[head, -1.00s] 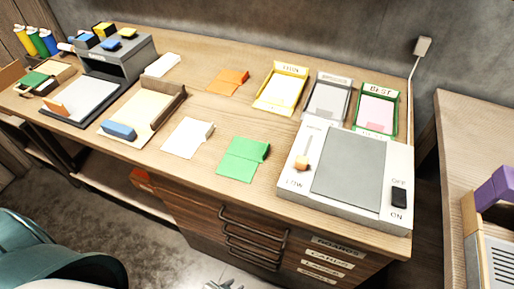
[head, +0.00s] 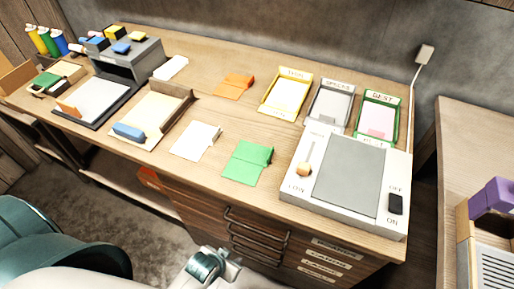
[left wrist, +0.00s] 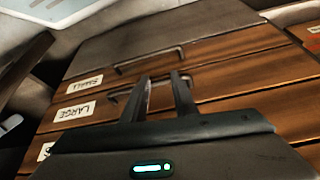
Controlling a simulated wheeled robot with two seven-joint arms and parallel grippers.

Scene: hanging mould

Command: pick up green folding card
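The green folding card (head: 245,164) lies on the wooden desk, left of the white control panel. It has a crease, and its right end looks raised. My left arm reaches in from the bottom of the head view, its wrist low in front of the drawers, short of the card. In the left wrist view my left gripper (left wrist: 161,76) has its two fingers apart with nothing between them, pointing at drawer fronts. The green card is not in that view. My right gripper is not in view.
The white panel (head: 290,195) with slider and switch stands right of the card. A white card (head: 194,141) lies left, an orange card (head: 233,86) behind. Framed trays, including a yellow one (head: 287,92), stand at the back. Drawer handles (head: 256,240) stick out below the desk edge.

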